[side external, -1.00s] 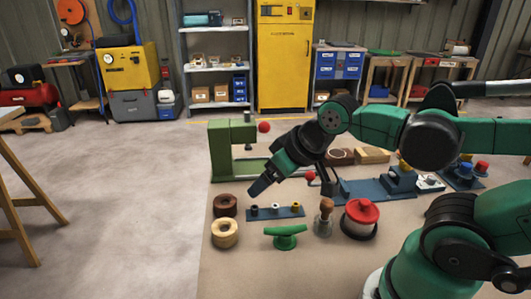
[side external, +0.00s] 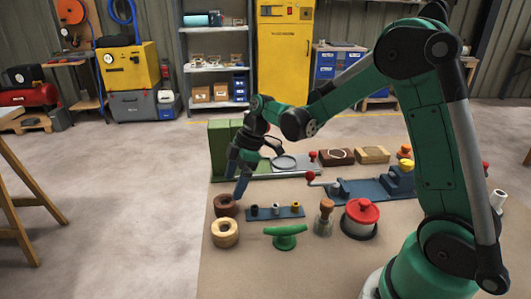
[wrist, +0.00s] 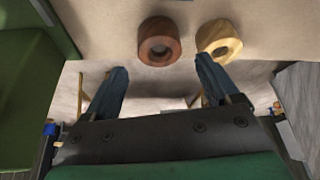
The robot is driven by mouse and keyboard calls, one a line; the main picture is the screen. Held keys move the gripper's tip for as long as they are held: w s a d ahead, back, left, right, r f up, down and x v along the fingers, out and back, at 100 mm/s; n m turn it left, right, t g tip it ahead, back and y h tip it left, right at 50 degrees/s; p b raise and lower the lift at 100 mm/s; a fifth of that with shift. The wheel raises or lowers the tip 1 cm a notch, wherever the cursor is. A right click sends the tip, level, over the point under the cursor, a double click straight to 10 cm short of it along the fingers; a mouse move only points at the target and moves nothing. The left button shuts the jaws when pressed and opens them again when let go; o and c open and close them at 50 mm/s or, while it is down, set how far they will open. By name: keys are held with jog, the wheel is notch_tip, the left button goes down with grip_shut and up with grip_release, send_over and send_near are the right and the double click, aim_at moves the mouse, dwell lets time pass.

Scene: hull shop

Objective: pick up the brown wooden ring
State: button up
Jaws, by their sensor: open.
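The brown wooden ring (side external: 226,205) lies flat at the left edge of the bench in the side view. It also shows in the wrist view (wrist: 159,42), beyond my fingertips and between their lines. My gripper (side external: 241,183) points down, just above and slightly right of the brown ring in the side view. In the wrist view my gripper (wrist: 163,72) has its two blue-grey fingers wide apart with nothing between them. A pale wooden ring (side external: 225,232) lies next to the brown one, nearer the camera; it shows in the wrist view (wrist: 219,40) beyond the right finger.
A blue plate with small pegs (side external: 275,212) lies right of the brown ring. A green handle (side external: 286,236), a wood-knobbed tool (side external: 324,215) and a red-topped spool (side external: 361,217) stand farther right. A green machine (side external: 222,146) stands behind. The front of the bench is bare.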

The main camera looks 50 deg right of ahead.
aim_at(226, 204)
jog(key=shift+x, duration=2.9)
jog(key=c, duration=1)
